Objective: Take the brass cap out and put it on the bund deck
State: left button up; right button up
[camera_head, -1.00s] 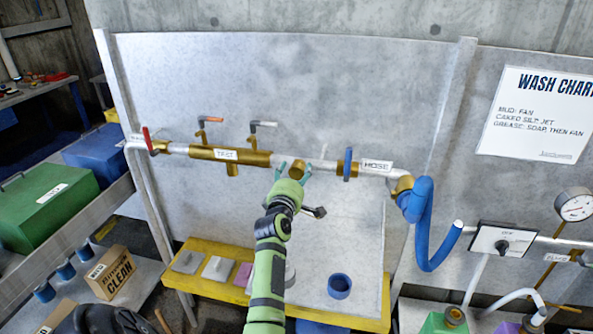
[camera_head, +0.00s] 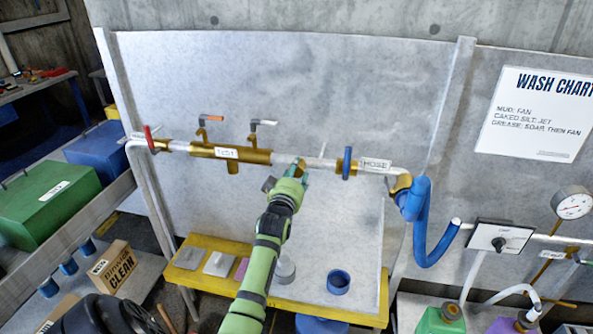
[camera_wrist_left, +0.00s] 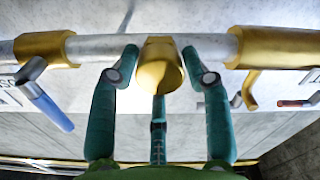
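The brass cap (camera_wrist_left: 158,70) sits on the grey pipe, its round end facing my left wrist camera. My left gripper (camera_wrist_left: 158,52) is open, with one green finger on each side of the cap and a small gap showing on both sides. In the head view my left gripper (camera_head: 299,166) is up at the pipe and largely hides the cap. The yellow-edged bund deck (camera_head: 384,300) lies below the pipe, at the foot of the grey panel. My right gripper is not in view.
A blue-handled valve (camera_head: 347,163) is just right of the gripper, and a brass manifold (camera_head: 203,150) with levers is to its left. On the deck stand a blue ring (camera_head: 338,282), a grey round piece (camera_head: 284,272) and flat blocks. The deck's front middle looks clear.

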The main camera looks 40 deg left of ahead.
pick_arm(q)
jog(key=c, duration=0.4)
jog(key=shift+c, duration=0.4)
jog(key=n, duration=0.5)
jog(key=n, duration=0.4)
jog(key=shift+n, duration=0.4)
jog(key=n, duration=0.5)
jog(key=shift+r+n, duration=0.1)
jog(key=shift+n, duration=0.3)
